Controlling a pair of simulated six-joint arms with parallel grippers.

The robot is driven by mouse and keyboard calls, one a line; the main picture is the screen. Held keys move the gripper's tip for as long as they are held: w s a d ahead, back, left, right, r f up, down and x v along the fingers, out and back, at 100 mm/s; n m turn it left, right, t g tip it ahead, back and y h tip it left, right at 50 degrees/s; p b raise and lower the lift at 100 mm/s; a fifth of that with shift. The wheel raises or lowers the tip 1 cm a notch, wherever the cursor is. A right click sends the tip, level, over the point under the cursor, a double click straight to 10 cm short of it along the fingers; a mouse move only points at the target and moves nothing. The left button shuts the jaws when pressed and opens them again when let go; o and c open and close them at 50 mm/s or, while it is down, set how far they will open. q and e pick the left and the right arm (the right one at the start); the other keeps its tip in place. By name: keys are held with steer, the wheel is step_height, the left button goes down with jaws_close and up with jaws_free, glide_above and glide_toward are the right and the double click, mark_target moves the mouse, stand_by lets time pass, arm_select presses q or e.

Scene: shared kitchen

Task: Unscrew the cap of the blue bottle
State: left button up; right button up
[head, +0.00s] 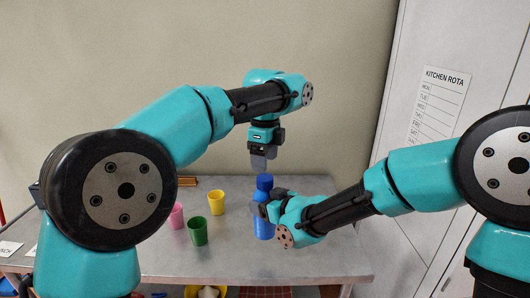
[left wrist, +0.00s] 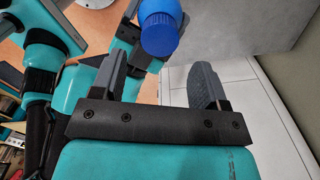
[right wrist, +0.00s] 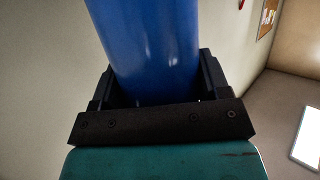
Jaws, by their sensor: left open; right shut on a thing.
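The blue bottle (head: 264,230) stands upright at the table's middle right. Its blue ribbed cap (head: 264,182) is on top and also shows in the left wrist view (left wrist: 160,34). My right gripper (head: 264,209) is shut around the bottle's body, which fills the right wrist view (right wrist: 150,50). My left gripper (head: 262,162) points down just above the cap, open and empty, apart from it. In the left wrist view the cap lies beyond the fingertips. The right gripper's fingers partly hide the bottle.
Pink (head: 176,216), green (head: 197,231) and yellow (head: 217,202) cups stand left of the bottle on the grey table (head: 325,262). A wooden piece (head: 187,181) lies at the back edge. A yellow bowl (head: 192,291) is at the front. The table right of the bottle is clear.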

mark_target(265, 177)
arm_select(q)
steer(key=shift+f, duration=3)
steer(key=shift+c, duration=0.3)
steer(key=c, duration=0.7)
steer(key=o, duration=0.9)
steer(key=shift+c, duration=0.2)
steer(key=shift+r, duration=2.25)
